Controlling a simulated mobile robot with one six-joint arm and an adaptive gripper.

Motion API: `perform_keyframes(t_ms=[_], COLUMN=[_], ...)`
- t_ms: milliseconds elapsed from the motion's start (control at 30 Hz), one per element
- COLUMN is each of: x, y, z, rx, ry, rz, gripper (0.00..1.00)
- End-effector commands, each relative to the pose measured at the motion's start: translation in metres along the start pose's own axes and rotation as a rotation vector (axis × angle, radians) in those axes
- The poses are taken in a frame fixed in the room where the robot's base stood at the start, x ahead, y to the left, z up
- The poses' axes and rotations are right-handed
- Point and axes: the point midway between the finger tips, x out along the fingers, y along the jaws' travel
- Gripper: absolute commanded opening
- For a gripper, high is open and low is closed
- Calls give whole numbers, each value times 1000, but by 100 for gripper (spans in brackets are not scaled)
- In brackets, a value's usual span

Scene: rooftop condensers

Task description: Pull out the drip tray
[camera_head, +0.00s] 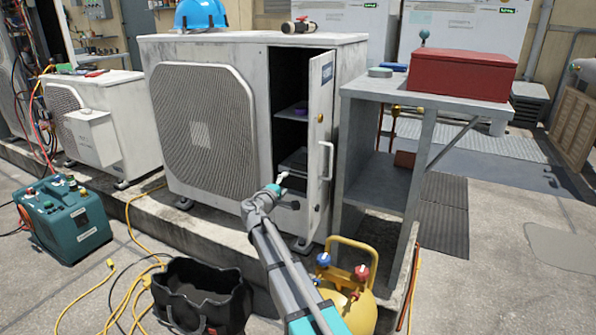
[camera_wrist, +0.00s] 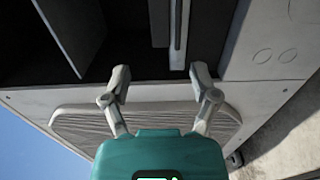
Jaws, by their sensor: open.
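The drip tray (camera_head: 295,158) is a grey, shallow piece low inside the dark open compartment of the large white condenser unit (camera_head: 263,100). In the wrist view, a pale grey upright strip (camera_wrist: 178,38), apparently the tray's front edge, shows ahead of my fingers, nearer the right one. My gripper (camera_head: 282,179) is in front of the compartment opening, close to the tray. In the wrist view my gripper (camera_wrist: 159,75) has its two fingers spread with nothing held between them. I cannot tell whether a finger touches the tray. The tray's back is hidden in shadow.
The open door (camera_head: 320,135) with a white handle stands right of the opening. A shelf (camera_head: 292,111) is above the tray. A grey stand (camera_head: 375,190) with a red box (camera_head: 462,72) is at right.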

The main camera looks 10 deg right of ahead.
Motion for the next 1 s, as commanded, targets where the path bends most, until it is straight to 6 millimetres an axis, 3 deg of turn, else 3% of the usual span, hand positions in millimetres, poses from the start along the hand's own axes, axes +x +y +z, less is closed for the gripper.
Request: perform_keyframes(t_ms=[600,1000], x=[92,115], y=[0,0], z=[-2,-2], rx=[0,0], ry=[0,3], rz=[0,0], gripper=[77,77])
